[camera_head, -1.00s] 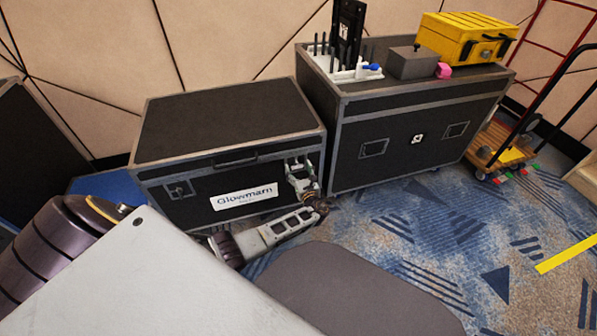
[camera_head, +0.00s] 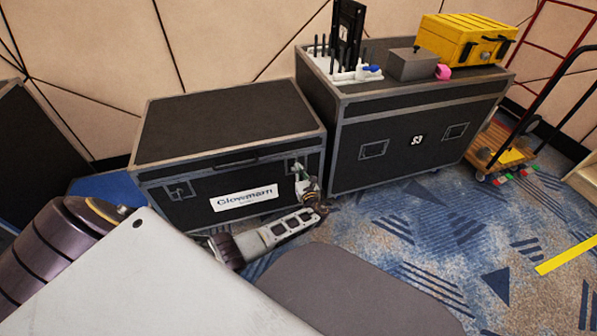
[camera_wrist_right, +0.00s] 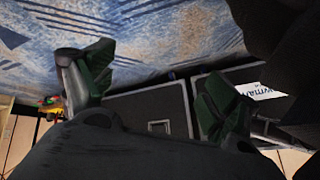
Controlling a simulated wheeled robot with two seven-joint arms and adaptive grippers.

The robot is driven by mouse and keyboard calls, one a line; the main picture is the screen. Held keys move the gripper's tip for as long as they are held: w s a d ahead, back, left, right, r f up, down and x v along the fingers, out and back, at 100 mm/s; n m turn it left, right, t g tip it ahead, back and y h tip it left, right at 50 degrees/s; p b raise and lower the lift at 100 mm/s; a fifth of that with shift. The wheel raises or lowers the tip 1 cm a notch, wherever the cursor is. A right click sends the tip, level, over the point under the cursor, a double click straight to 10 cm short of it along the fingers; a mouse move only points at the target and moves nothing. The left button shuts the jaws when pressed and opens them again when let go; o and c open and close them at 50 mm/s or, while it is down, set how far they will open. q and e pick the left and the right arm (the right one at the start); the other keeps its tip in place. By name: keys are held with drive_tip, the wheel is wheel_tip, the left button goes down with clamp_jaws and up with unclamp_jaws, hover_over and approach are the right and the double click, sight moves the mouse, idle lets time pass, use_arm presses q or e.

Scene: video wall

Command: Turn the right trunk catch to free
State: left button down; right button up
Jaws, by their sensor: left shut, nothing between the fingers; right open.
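The black trunk (camera_head: 228,113) with grey edges and a white name label (camera_head: 245,198) stands against the wall in the head view, lid down. Its right catch (camera_head: 296,165) is on the front near the right corner, partly hidden by my left gripper (camera_head: 300,177). That gripper is shut and empty, at or just in front of the catch; I cannot tell if they touch. The catch's turn position is too small to read. The left catch (camera_head: 178,191) is clear. My right gripper (camera_wrist_right: 157,92) is open and empty in the right wrist view, over the floor, away from the trunk.
A taller black case (camera_head: 410,150) stands close on the trunk's right, carrying a yellow box (camera_head: 465,38), a grey box (camera_head: 412,65) and a white rack (camera_head: 345,72). A red-framed cart (camera_head: 500,155) is at far right. Patterned carpet (camera_head: 450,235) in front is open.

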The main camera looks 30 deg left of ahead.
use_arm(q)
drive_tip(key=shift+a+r+n, duration=0.1)
drive_tip(key=shift+a+n, duration=0.05)
drive_tip(key=shift+n, duration=0.15)
use_arm(e)
drive_tip(key=shift+w+f, duration=0.1)
use_arm(q)
drive_tip(key=n+b, duration=0.6)
drive_tip(key=n, duration=0.4)
drive_tip(key=shift+a+n, duration=0.15)
drive_tip(key=shift+n, duration=0.15)
drive_tip(key=n+b, duration=0.1)
drive_tip(key=n, duration=0.5)
drive_tip(key=shift+r, duration=0.1)
drive_tip(key=shift+n, duration=0.4)
use_arm(e)
wheel_tip(320, 180, down, 7)
drive_tip(key=a+t+y, duration=0.1)
drive_tip(key=shift+a, duration=0.2)
drive_tip(key=shift+w, duration=0.15)
use_arm(q)
drive_tip(key=shift+w, duration=0.1)
use_arm(e)
drive_tip(key=shift+w+r, duration=0.2)
drive_tip(key=shift+w, duration=0.05)
